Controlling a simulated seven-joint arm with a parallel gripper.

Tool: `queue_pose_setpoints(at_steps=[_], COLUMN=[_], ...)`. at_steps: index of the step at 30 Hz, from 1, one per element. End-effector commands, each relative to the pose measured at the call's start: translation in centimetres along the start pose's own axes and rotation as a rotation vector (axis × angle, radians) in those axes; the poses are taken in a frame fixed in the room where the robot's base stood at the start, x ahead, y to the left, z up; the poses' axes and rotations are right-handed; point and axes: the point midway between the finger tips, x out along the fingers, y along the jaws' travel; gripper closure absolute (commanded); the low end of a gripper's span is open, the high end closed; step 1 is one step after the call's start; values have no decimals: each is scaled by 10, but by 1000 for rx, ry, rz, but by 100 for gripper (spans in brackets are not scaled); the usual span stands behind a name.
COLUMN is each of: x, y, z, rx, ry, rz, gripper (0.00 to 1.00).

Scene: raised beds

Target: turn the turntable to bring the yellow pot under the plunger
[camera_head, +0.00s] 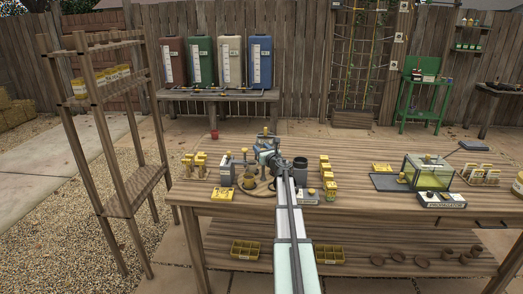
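The turntable (262,191) is a round, light wooden disc on the long wooden bench, partly hidden by my arm. A small yellow item (249,182), which looks like the yellow pot, sits at its left front; it is too small to be sure. Darker shapes stand behind it on the disc. The plunger cannot be made out clearly; a small yellow-topped part shows just above my arm's end. My gripper (268,162) is over the back of the turntable area. Its fingers are too small and too hidden to tell whether they are open or touch anything.
A glass tank (428,172) is farther right.

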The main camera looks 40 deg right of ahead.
Motion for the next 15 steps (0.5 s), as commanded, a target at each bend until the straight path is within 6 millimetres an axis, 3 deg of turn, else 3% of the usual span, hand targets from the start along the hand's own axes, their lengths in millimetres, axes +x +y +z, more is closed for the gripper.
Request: queue_pose_setpoints(at_steps=[9, 15], x=[0, 0], y=[0, 0], z=[0, 0], rx=[0, 1], ry=[0, -1], rz=[0, -27], gripper=[87, 89])
